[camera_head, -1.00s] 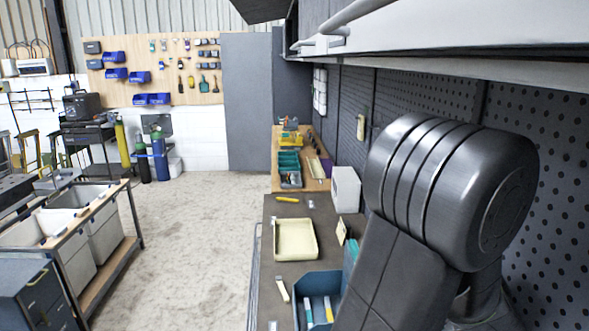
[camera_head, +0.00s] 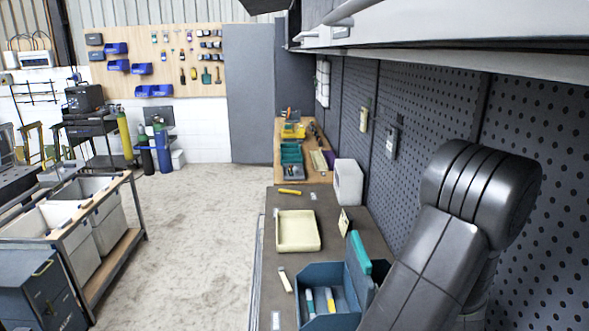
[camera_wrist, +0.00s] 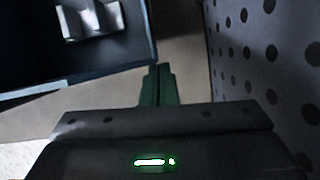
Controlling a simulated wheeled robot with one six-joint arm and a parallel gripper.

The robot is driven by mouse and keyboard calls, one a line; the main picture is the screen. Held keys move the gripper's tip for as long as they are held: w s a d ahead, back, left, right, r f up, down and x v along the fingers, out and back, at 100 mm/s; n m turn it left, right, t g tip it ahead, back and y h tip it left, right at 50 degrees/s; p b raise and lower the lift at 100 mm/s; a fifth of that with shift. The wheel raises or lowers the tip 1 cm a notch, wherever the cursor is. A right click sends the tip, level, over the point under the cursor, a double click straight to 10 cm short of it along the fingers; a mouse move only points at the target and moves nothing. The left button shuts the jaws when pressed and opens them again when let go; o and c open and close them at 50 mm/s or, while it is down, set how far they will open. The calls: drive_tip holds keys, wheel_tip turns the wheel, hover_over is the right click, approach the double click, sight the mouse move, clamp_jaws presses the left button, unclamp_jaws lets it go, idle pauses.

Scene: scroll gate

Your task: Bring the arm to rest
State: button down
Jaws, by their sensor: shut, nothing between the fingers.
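My gripper (camera_wrist: 158,84) shows in the wrist view with its two green fingers together and nothing between them. Its fingertips are over the brown bench top, between a dark blue bin at upper left and the pegboard at right. In the head view my arm rises at the right in front of the pegboard, bent at a dark rounded joint; the gripper itself is hidden there.
The blue bin (camera_head: 318,274) holds several small items. A cream tray (camera_head: 298,247), a yellow tool (camera_head: 289,191) and a white box (camera_head: 348,181) sit on the bench (camera_head: 262,281). The pegboard (camera_head: 428,100) stands close on the right, under a shelf.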

idle(0.3)
drive_tip(key=shift+s+r, duration=0.1)
drive_tip(key=shift+r, duration=0.4)
drive_tip(key=v, duration=1.3)
drive_tip(key=x, duration=1.4)
drive_tip(key=shift+a, duration=0.1)
drive_tip(key=s+a, duration=0.2)
drive_tip(key=shift+s+f+m, duration=0.1)
drive_tip(key=shift+s+m, duration=0.2)
drive_tip(key=shift+s, duration=0.1)
drive_tip(key=shift+s+a+m+h+b, duration=0.35)
drive_tip(key=shift+s+a+m, duration=0.45)
drive_tip(key=shift+a, duration=0.2)
drive_tip(key=shift+s+a+m+h+b, duration=0.25)
drive_tip(key=shift+s+a+m+h, duration=0.1)
drive_tip(key=shift+s+a+m, duration=0.5)
drive_tip(key=shift+s+a+m+g+h+b, duration=0.15)
drive_tip(key=shift+s+a+m+b, duration=0.3)
drive_tip(key=shift+a, duration=0.45)
drive_tip(key=shift+s+a+m+g+h+b, duration=0.1)
drive_tip(key=shift+s+a+m+h+b, duration=0.2)
drive_tip(key=shift+a+m, duration=0.45)
drive_tip(key=shift+s+a+m+g+h+b, duration=0.15)
drive_tip(key=shift+s+a+m+b, duration=0.35)
drive_tip(key=shift+a, duration=0.55)
